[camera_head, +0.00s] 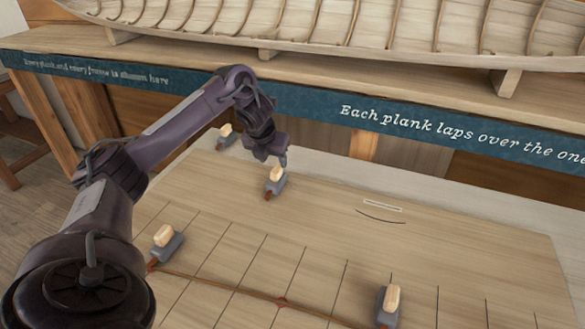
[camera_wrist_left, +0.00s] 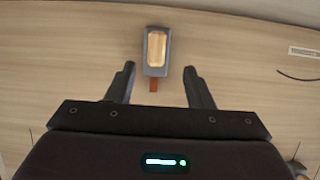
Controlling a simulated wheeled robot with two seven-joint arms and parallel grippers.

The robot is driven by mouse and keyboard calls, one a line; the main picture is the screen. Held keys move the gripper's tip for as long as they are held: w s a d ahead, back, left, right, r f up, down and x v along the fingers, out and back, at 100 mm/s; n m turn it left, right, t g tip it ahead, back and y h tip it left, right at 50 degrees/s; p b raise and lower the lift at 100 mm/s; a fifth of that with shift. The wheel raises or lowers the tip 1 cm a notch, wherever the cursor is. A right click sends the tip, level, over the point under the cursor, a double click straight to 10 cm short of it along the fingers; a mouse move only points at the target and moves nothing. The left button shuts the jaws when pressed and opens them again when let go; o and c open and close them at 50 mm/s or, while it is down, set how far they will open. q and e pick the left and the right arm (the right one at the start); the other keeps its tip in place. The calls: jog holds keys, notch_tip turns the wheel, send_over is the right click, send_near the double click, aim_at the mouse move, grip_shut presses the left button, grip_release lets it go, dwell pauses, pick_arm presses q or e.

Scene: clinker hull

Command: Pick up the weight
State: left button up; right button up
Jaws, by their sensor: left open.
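Several grey weights with pale wooden tops and brown tabs stand on the board. One weight (camera_head: 275,184) is just below and in front of my left gripper (camera_head: 277,160). In the left wrist view the same weight (camera_wrist_left: 156,52) lies ahead, centred between the open fingers of my left gripper (camera_wrist_left: 158,70), its brown tab pointing back toward me. The fingers hold nothing, and I cannot tell their exact height over it. Other weights stand at the back left (camera_head: 226,137), at the front left (camera_head: 166,244) and at the front right (camera_head: 388,306). My right gripper is out of view.
The wooden board (camera_head: 480,245) carries a ruled grid and a thin brown strip (camera_head: 215,284) running past the front weights. A short black curve (camera_head: 381,216) lies right of the gripper. A blue lettered banner (camera_head: 440,127) and a wooden hull (camera_head: 400,30) stand behind. The board's right side is clear.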

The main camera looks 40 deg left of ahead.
aim_at(276, 169)
pick_arm(q)
jog(key=shift+w+f, duration=0.25)
jog(key=shift+f, duration=0.1)
jog(key=shift+a+f+b, duration=0.1)
jog(key=shift+f+b, duration=0.55)
jog(key=shift+f, duration=0.1)
jog(key=shift+a+f, duration=0.15)
jog(key=p+x, duration=0.1)
jog(key=x, duration=0.1)
jog(key=p+x, duration=0.1)
jog(key=x, duration=0.1)
jog(key=shift+w+a, duration=0.1)
jog(key=shift+w, duration=0.15)
jog(key=shift+w+a+f, duration=0.1)
jog(key=shift+w+f, duration=0.15)
jog(key=shift+f, duration=0.05)
grip_shut()
jog(key=shift+r, duration=0.1)
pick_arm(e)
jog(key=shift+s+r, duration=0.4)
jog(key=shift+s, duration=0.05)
